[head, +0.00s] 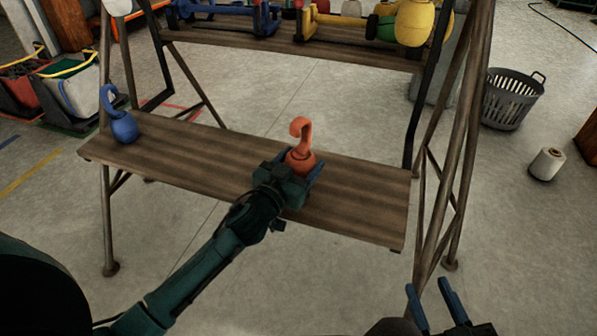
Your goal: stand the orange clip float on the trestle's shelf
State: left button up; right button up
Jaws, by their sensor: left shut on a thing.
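The orange clip float (301,158) has a round body with a hook on top. It is upright, hook up, at the middle of the trestle's wooden shelf (190,165). My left gripper (299,176) is shut on the float's round body, which is partly hidden by the fingers. I cannot tell whether the float's base touches the shelf. My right gripper (436,298) is open and empty at the bottom right, in front of the shelf and apart from it.
A blue clip float (124,126) stands at the shelf's left end. An upper rail (340,47) behind holds blue, yellow and green gear. The trestle's legs (450,160) rise at the right. A grey basket (508,103) and a white spool (547,164) stand on the floor.

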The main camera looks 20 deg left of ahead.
pick_arm(q)
jog(key=shift+f, duration=0.65)
pick_arm(e)
jog(key=shift+a+t, duration=0.1)
jog(key=shift+t, duration=0.2)
pick_arm(q)
jog(key=o, duration=1)
jog(key=shift+f, duration=0.15)
pick_arm(e)
jog(key=shift+y, duration=0.3)
